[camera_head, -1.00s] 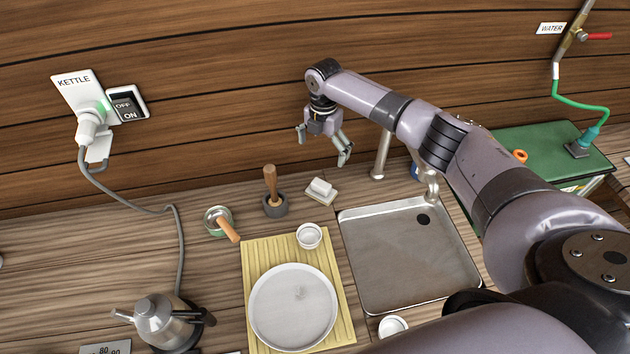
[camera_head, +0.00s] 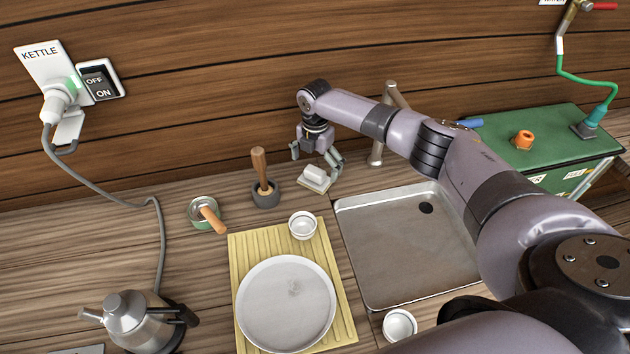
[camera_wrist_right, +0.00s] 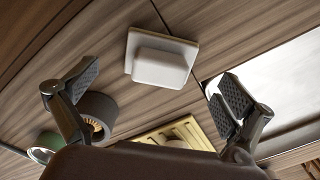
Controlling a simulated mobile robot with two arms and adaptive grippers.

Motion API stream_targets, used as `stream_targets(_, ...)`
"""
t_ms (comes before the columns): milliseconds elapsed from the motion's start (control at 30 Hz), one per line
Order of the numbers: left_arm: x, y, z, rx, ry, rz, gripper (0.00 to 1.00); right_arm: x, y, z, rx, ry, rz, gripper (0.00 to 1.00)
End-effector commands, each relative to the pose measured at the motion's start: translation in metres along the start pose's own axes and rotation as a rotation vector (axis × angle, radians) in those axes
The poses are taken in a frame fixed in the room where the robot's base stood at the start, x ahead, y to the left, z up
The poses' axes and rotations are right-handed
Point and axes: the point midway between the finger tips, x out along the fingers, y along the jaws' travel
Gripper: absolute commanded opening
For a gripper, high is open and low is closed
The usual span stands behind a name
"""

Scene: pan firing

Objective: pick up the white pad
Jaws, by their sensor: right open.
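The white pad (camera_head: 316,176) is a small block lying on a flat pale base on the wooden counter, between the mortar and the metal tray. In the right wrist view the white pad (camera_wrist_right: 160,65) shows beyond the fingertips, roughly between them. My right gripper (camera_head: 316,165) is open and empty, low over the counter at the pad. In the right wrist view its fingers (camera_wrist_right: 155,95) stand wide apart with nothing between them. From the head view I cannot tell whether a finger touches the pad. My left gripper is not in view.
A grey mortar with a wooden pestle (camera_head: 260,170) stands close left of the pad. A metal tray (camera_head: 350,235) lies to the right, with a metal post (camera_head: 377,152) behind. A white bowl (camera_head: 303,226) and a round plate (camera_head: 286,330) rest on a yellow slatted mat (camera_head: 240,255).

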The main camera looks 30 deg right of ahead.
Motion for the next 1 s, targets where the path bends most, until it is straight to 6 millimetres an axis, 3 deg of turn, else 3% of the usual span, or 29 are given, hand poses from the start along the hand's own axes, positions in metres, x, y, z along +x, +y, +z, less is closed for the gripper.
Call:
stream_targets(100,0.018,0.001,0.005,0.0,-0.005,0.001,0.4,0.025,-0.001,-0.002,0.0,-0.001,-0.003,0.98)
stream_targets(233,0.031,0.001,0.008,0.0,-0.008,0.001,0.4,0.04,-0.001,-0.003,0.001,-0.001,-0.001,0.98)
stream_targets(533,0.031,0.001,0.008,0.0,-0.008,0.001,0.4,0.041,-0.001,-0.002,0.001,-0.001,-0.001,0.98)
stream_targets(1000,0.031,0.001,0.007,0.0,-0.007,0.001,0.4,0.042,-0.001,-0.003,0.001,0.0,-0.001,0.67)
